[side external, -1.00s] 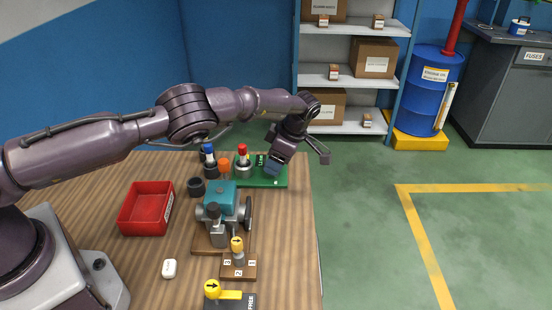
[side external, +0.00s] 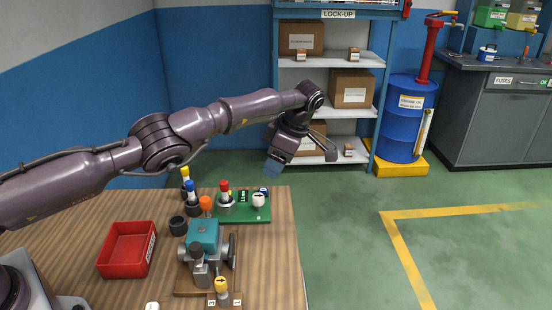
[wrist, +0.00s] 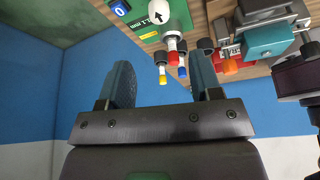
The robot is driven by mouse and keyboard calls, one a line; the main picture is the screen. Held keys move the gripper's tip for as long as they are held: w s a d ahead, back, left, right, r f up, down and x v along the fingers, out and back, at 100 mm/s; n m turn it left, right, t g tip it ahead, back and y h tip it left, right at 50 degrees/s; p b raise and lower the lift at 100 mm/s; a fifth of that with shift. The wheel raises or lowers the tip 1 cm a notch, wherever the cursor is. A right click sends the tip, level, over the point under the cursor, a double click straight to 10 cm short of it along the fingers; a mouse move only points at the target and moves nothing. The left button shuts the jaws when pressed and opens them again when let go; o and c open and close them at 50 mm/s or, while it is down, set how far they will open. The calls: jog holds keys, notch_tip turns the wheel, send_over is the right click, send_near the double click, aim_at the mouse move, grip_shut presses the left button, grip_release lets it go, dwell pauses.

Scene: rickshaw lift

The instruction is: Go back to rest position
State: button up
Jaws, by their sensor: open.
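My gripper (side external: 272,167) is raised in the air above the far right part of the wooden table, clear of everything on it. In the wrist view my gripper (wrist: 163,85) shows two blue-grey fingers spread apart with nothing between them. Below it stands a green board (side external: 262,213) with a white knob (side external: 258,199) that bears a black arrow in the wrist view, and a red-topped piece (side external: 224,190). The white knob also shows in the wrist view (wrist: 168,15).
A teal machine (side external: 204,235) on a wooden base, a red tray (side external: 127,249) and blue-, yellow- and orange-topped pieces stand on the table. A shelf with boxes (side external: 351,88) and a blue drum (side external: 404,118) stand beyond. The floor to the right is clear.

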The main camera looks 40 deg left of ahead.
jog(key=shift+d+r, duration=0.1)
jog(key=shift+r, duration=0.15)
jog(key=s+a+m, duration=0.1)
jog(key=a+m, duration=0.4)
jog(key=m, duration=0.3)
jog(key=s+a+r+m+t+h, duration=0.1)
jog(key=s+a+r+m+h, duration=0.2)
jog(key=s+r+m, duration=0.4)
jog(key=s+d+r+m+t, duration=0.1)
jog(key=s+r+m+t, duration=0.1)
jog(key=s, duration=0.7)
jog(key=s+d+r+m+t, duration=0.2)
jog(key=s+r+m, duration=0.2)
jog(key=s, duration=0.6)
jog(key=s+d+r+m+t, duration=0.1)
jog(key=s+r+m+t, duration=0.1)
jog(key=s+r, duration=0.5)
jog(key=shift+s+d+m+t+h, duration=0.2)
jog(key=shift+s+m+t+h, duration=0.3)
jog(key=shift+s, duration=0.75)
